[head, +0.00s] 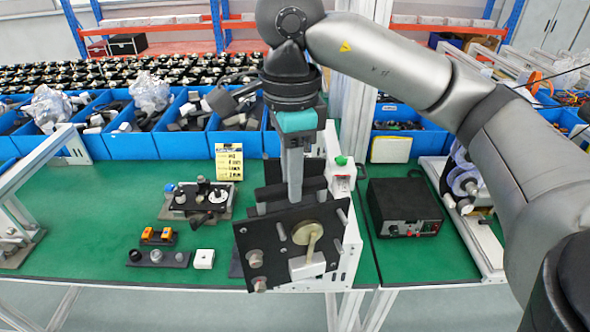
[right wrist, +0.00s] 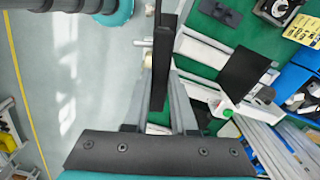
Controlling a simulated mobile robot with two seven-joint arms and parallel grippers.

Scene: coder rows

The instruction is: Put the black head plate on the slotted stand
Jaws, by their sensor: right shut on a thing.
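The black head plate (head: 275,231), with a round tan disc, metal knobs and a white block on its face, hangs tilted in my right gripper (head: 282,203). The fingers are shut on its upper edge. In the right wrist view the plate (right wrist: 162,60) shows edge-on between the fingers. The white slotted stand (head: 350,245) is behind and right of the plate, which partly hides it. In the right wrist view the stand (right wrist: 200,52) lies to the right, apart from the held plate, with another black panel (right wrist: 245,72) at it. My left gripper is not in view.
A black control box (head: 403,208) stands right of the stand. A fixture with knobs (head: 198,198), small orange parts (head: 158,235) and a white cube (head: 204,259) lie to the left. Blue bins (head: 181,144) line the back. Green table (head: 95,245) is bare at left.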

